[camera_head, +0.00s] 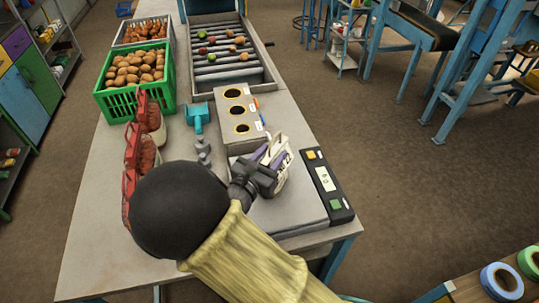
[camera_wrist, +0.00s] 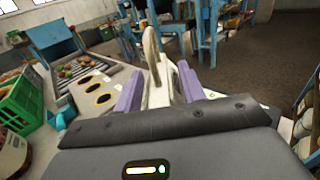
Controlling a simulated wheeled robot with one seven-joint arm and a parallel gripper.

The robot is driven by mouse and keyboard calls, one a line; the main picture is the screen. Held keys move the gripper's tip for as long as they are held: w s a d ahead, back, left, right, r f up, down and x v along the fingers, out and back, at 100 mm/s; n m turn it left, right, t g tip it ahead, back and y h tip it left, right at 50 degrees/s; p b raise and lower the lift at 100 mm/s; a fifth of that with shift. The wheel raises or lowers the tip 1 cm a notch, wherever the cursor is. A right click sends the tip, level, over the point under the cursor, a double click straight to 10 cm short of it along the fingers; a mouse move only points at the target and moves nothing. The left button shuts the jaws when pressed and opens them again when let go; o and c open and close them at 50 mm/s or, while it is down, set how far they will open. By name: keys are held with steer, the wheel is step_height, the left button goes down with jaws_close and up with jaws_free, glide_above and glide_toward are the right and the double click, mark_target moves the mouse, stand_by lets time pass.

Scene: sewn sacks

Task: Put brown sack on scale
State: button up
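My gripper (camera_head: 274,157) has purple fingers and is over the grey plate of the scale (camera_head: 300,212). In the wrist view the fingers stand apart, with a pale piece (camera_wrist: 158,92) and a curved pale loop (camera_wrist: 150,45) between them. I cannot tell whether this piece is a held sack or part of the gripper. Several sacks with red tops and brownish bodies stand in a row along the table's left side, such as the far one (camera_head: 151,113) and the middle one (camera_head: 146,152). My arm hides part of the nearest one. The scale's control panel (camera_head: 324,180) shows at right.
A green crate of potatoes (camera_head: 130,95) stands at the far left, before a tray of brown produce (camera_head: 147,32). A roller conveyor (camera_head: 222,72) is behind. A box with round holes (camera_head: 240,118), a turquoise tool (camera_head: 197,115) and grey weights (camera_head: 203,150) stand mid-table.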

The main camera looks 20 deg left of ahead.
steer(key=shift+r, duration=0.2)
steer(key=shift+s+a+f, duration=0.15)
steer(key=shift+s, duration=0.15)
steer(key=b+v, duration=0.2)
steer(key=v, duration=0.9)
stand_by(0.3)
